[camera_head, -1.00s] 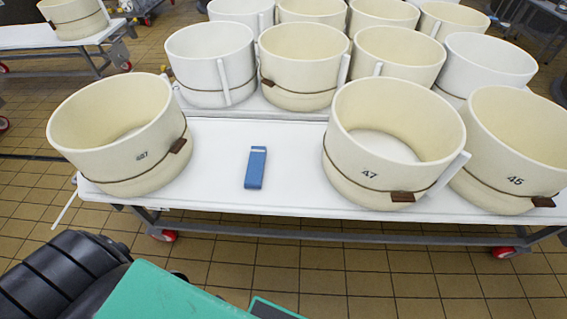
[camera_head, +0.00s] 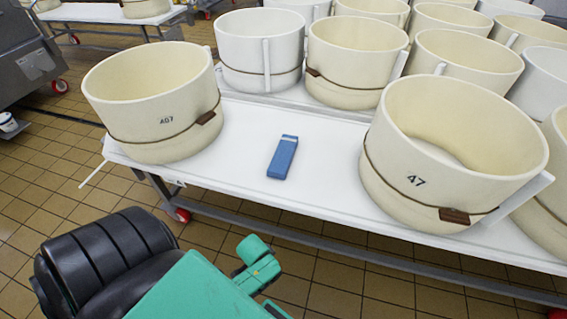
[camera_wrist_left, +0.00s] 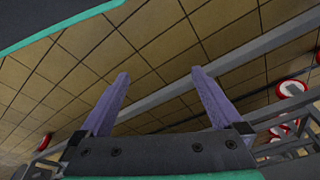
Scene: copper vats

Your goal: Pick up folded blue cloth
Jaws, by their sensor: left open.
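The folded blue cloth (camera_head: 282,158) lies flat on the white table (camera_head: 240,170), between the cream tub marked 407 and the cream tub marked 47. It is a narrow strip with a pale band near its far end. In the left wrist view my left gripper (camera_wrist_left: 158,85) is open and empty, its two purple fingers apart over tiled floor and table frame bars. The cloth does not show in that view. In the head view green and black parts of my own body are at the bottom, short of the table. My right gripper is not in view.
The tub marked 407 (camera_head: 160,105) stands left of the cloth and the tub marked 47 (camera_head: 440,165) right of it. More tubs (camera_head: 355,60) stand close behind. The tabletop around the cloth is clear. Red-wheeled casters (camera_head: 182,215) are under the table.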

